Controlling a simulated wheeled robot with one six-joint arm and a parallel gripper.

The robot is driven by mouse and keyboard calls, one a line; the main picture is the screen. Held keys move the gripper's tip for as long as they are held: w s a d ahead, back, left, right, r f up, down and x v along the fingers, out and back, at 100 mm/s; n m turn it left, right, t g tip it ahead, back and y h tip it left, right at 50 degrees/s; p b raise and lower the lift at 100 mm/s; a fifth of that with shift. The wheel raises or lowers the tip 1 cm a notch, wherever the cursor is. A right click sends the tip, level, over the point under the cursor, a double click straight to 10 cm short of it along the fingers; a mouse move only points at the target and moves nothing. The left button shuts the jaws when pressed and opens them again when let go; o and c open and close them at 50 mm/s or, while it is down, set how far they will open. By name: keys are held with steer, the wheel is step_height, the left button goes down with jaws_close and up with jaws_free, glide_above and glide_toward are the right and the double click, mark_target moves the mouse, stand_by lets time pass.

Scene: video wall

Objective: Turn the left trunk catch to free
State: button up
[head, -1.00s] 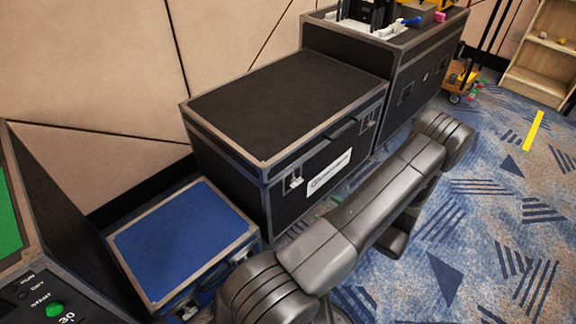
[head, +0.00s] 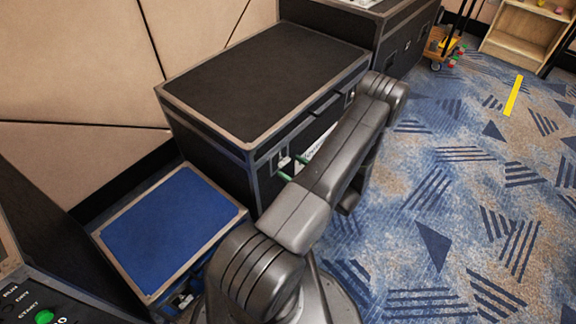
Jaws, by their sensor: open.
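The black trunk (head: 262,82) with grey metal edging stands in the middle of the head view, its lid down. Its left catch (head: 283,157) is a small pale metal fitting on the front face, near the left corner. The catch is small, so I cannot tell how it is turned. I cannot tell whether the tips touch the catch. The right catch (head: 350,97) shows beside my arm.
A lower blue-topped case (head: 170,232) stands left of the trunk. A taller black case (head: 402,30) stands behind to the right. A console with a green button (head: 44,317) is at lower left. Carpet at right is open, with a yellow strip (head: 513,95).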

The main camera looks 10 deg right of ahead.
mark_target(283, 162)
steer(key=shift+x, duration=1.2)
steer(key=c, duration=1)
